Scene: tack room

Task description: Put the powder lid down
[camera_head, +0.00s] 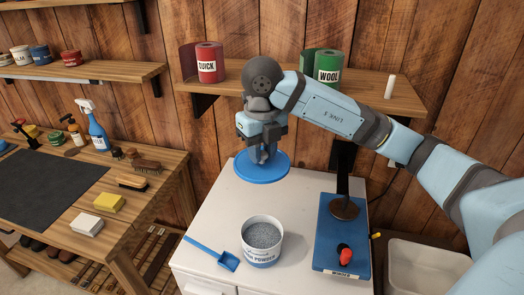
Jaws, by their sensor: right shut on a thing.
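The powder lid is a flat blue disc (262,167). My right gripper (262,153) is shut on its middle from above and holds it roughly level near the back of the white cabinet top (205,225). I cannot tell whether the lid touches the surface. The powder tub (262,256) stands open in front of it, filled with grey powder. My left gripper is not in view.
A shelf (370,95) with rolls is behind my right arm.

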